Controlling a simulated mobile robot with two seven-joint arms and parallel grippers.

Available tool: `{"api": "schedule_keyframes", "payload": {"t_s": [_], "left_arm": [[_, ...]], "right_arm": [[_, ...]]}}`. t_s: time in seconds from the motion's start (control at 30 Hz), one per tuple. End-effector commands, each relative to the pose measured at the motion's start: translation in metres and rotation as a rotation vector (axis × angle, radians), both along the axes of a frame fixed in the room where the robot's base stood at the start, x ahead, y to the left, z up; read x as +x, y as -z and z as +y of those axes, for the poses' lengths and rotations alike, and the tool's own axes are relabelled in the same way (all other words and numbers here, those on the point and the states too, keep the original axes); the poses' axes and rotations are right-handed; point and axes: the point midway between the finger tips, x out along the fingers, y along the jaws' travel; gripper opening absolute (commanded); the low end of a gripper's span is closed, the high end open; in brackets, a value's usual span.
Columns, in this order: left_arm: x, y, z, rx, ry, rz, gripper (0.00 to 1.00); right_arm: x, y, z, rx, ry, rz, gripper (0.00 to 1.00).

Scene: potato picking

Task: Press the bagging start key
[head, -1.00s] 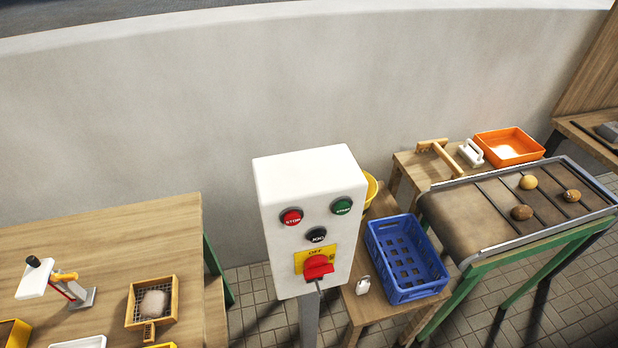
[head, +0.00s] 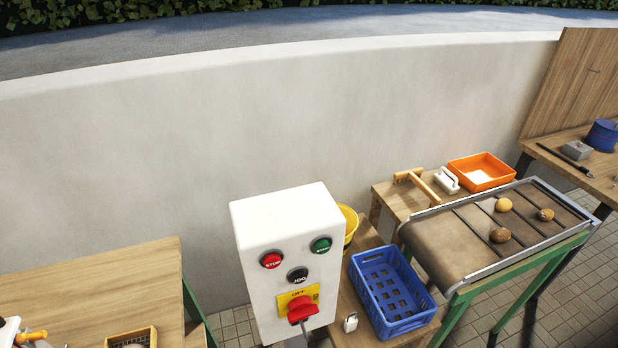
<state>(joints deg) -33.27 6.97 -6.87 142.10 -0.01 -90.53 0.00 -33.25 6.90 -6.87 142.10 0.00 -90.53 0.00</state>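A white control box (head: 288,215) stands on a post at the centre of the head view. Its face carries a red STOP button (head: 271,260) at upper left and a green button (head: 320,245) at upper right, whose lettering is too small to read surely. A black JOG button (head: 298,275) sits below them. A red rotary switch (head: 301,309) on a yellow plate marked OFF is at the bottom. No key labelled for bagging can be made out.
A blue crate (head: 391,292) stands on a low wooden table right of the box. A conveyor (head: 470,240) carries several potatoes. An orange tray (head: 481,171) lies behind it. A wooden table (head: 110,290) is at left. A grey wall (head: 250,120) runs behind.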

Motion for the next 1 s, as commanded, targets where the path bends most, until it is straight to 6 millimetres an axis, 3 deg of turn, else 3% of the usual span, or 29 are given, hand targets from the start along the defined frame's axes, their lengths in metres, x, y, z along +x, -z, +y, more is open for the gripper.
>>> {"api": "schedule_keyframes", "payload": {"t_s": [0.07,0.4,1.0], "left_arm": [[0.0001,0.0,-0.0008,-0.003,-0.002,0.0,0.5],[0.0001,-0.0002,-0.0017,-0.007,-0.004,0.0,0.5],[0.0001,0.0,0.0006,0.002,0.001,0.0,0.5]], "right_arm": [[0.0001,0.0,0.0001,0.0,0.0,0.0,0.39],[0.0001,0.0,0.0001,0.0,0.0,0.0,0.0],[0.0002,-0.0001,0.0002,0.001,0.001,0.0,0.0]]}}
